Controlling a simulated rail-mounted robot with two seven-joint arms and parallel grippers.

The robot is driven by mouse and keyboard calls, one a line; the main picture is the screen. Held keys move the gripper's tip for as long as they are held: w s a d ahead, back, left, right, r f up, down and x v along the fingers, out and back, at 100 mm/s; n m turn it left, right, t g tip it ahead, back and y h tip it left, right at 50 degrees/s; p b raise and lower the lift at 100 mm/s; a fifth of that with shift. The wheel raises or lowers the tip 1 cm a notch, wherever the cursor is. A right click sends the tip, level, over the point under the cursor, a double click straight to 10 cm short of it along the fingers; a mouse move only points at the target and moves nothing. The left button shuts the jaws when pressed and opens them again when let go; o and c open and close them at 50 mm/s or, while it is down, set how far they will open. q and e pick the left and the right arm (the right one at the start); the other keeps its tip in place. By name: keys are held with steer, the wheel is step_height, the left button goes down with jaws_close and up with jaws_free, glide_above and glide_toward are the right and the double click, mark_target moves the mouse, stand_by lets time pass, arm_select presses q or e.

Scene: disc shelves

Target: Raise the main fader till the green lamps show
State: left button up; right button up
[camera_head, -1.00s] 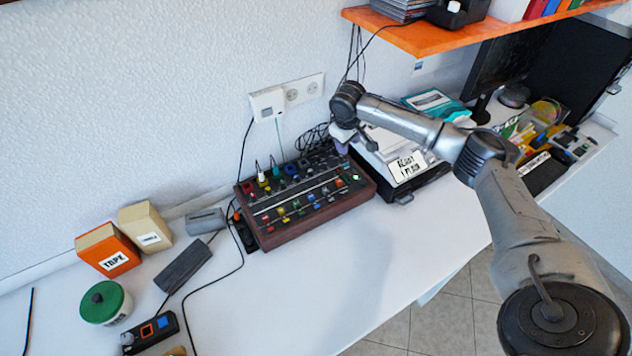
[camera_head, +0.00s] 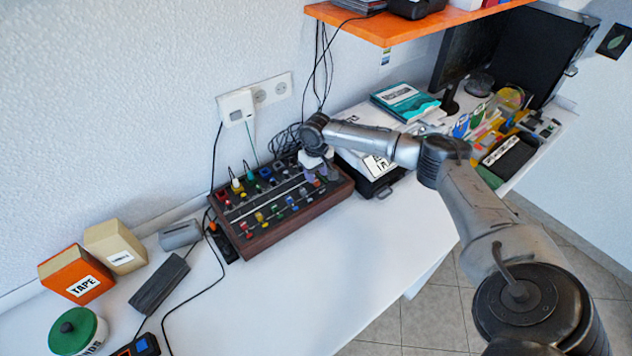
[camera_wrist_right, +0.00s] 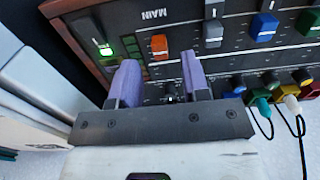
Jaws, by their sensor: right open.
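The mixer (camera_head: 277,207), a dark panel with wooden sides, stands on the table by the wall. My right gripper (camera_head: 323,174) is over its right end, pointing down. In the right wrist view the right gripper (camera_wrist_right: 159,66) is open, with two purple fingers apart. An orange fader cap (camera_wrist_right: 158,46) by the MAIN label (camera_wrist_right: 153,16) lies just past the fingertips, roughly in line with the gap. No grip on it shows. A green light (camera_wrist_right: 105,50) glows near the panel's wooden edge. A dim lamp column lies beside the orange cap. My left gripper is not in view.
Coloured plugs and knobs line the panel's lower edge. A white-topped box (camera_head: 362,160) stands right of the mixer. The table front (camera_head: 300,290) is clear.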

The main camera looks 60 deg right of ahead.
mark_target(316, 180)
steer(key=shift+f+b, duration=0.3)
steer(key=shift+f, duration=1.35)
steer(key=shift+c, duration=0.4)
steer(key=c, duration=0.3)
jaws_close()
